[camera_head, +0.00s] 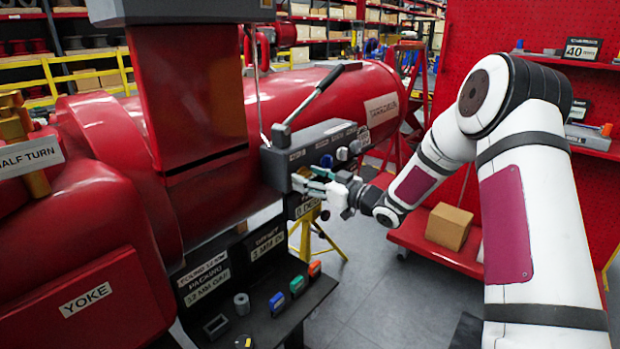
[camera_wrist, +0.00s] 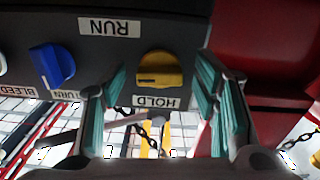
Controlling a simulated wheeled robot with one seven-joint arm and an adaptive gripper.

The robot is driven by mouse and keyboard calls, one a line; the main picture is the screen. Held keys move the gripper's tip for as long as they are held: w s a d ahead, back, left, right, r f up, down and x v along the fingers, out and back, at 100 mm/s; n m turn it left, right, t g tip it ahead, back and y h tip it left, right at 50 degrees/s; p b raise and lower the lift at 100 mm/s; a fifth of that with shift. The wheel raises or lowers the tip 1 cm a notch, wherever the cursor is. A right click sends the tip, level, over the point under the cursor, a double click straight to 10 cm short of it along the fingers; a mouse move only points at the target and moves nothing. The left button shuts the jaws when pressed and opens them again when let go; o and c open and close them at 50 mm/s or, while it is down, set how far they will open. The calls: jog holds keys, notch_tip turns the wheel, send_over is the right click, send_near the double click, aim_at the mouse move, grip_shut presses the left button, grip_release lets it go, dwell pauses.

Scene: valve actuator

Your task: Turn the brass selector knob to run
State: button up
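The brass selector knob (camera_wrist: 160,70) is on the face of a dark control box, seen close in the wrist view, where the lettering appears upside down. Its grip bar lies roughly crosswise in that view. A RUN label (camera_wrist: 110,28) is above it and a HOLD label (camera_wrist: 156,102) is just below it. My gripper (camera_wrist: 162,75) is open, with one green-padded finger on each side of the knob and gaps visible between. In the head view my gripper (camera_head: 308,180) is at the front of the control box (camera_head: 318,140) and the brass knob cannot be made out.
A blue knob (camera_wrist: 52,65) with TURN and BLEED labels sits beside the brass one. A chain hangs below the box in the wrist view. A long lever (camera_head: 315,95) rises from the box top. A dark shelf with small coloured blocks (camera_head: 297,285) is below.

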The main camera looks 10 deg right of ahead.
jog(key=v, duration=1.2)
dwell(0.3)
jog(key=s+d+r+m+g+h+p, duration=0.1)
jog(key=s+r+m+g+h+p, duration=0.15)
jog(key=s+r+h, duration=0.45)
jog(key=s+d+r+m+g+h+p, duration=0.15)
jog(key=s+r+h+p, duration=0.3)
jog(key=r, duration=0.55)
jog(key=s+a+r+m+g+p, duration=0.1)
jog(key=s+a+g, duration=0.1)
jog(key=s, duration=0.8)
jog(key=s+a+r+m+g+p, duration=0.1)
jog(key=s+a, duration=0.3)
jog(key=s, duration=0.7)
jog(key=s+a+r+m+g+p, duration=0.1)
jog(key=s+a+m+g+p, duration=0.1)
jog(key=s, duration=0.9)
jog(key=shift+a+g+y+p, duration=0.45)
jog(key=shift+a+g, duration=0.25)
